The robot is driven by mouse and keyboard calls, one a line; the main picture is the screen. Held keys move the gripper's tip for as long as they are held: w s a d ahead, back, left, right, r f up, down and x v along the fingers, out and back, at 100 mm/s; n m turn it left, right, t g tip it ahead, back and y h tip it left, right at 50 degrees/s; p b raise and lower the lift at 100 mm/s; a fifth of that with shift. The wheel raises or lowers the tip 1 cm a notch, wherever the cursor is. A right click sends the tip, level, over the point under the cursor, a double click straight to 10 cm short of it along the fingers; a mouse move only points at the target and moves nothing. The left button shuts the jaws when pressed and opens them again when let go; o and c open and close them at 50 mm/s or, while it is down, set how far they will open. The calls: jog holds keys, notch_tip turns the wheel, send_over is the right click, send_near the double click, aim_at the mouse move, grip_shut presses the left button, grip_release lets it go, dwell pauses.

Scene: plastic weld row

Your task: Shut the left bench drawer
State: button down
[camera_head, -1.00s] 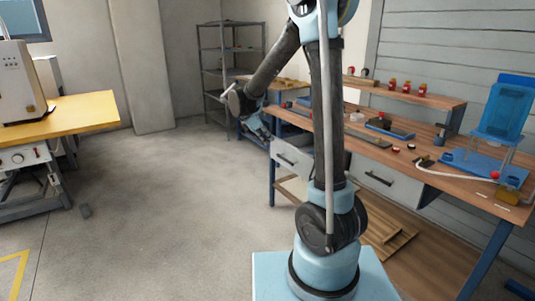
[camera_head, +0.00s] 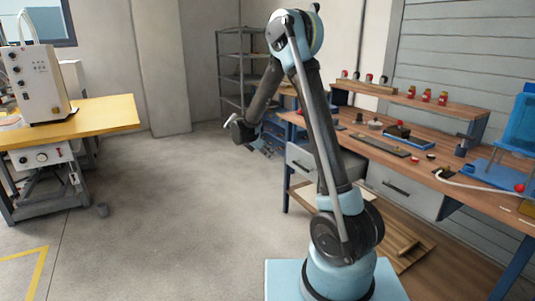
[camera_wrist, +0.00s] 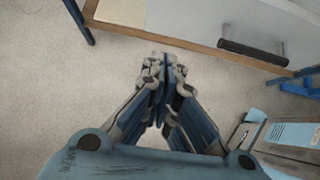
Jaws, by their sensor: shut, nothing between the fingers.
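The left bench drawer (camera_head: 301,163) is grey with a dark handle, under the wooden bench top. It stands pulled out past the bench edge, with part of it hidden behind my arm. My gripper (camera_head: 268,150) hangs just left of the drawer front in the head view and looks apart from it. In the wrist view my gripper (camera_wrist: 162,62) points at the bench with its fingers together and empty. A grey panel with a black handle (camera_wrist: 252,52), seemingly the drawer front, lies ahead and to the right of the fingertips.
The right drawer (camera_head: 405,190) looks shut. The bench top (camera_head: 450,165) carries tools, jars and a blue stand. A blue bench leg (camera_wrist: 78,20) is at the upper left in the wrist view. Open floor (camera_head: 190,210) lies left of the bench; a yellow table (camera_head: 100,117) stands farther left.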

aim_at(289, 162)
jog(key=w+d+f, duration=0.1)
jog(key=d, duration=0.1)
jog(key=w+d+f, duration=0.1)
jog(key=d, duration=0.1)
jog(key=w+d+f, duration=0.1)
jog(key=d, duration=0.1)
jog(key=shift+w+d+f, duration=0.25)
jog(key=shift+w, duration=0.1)
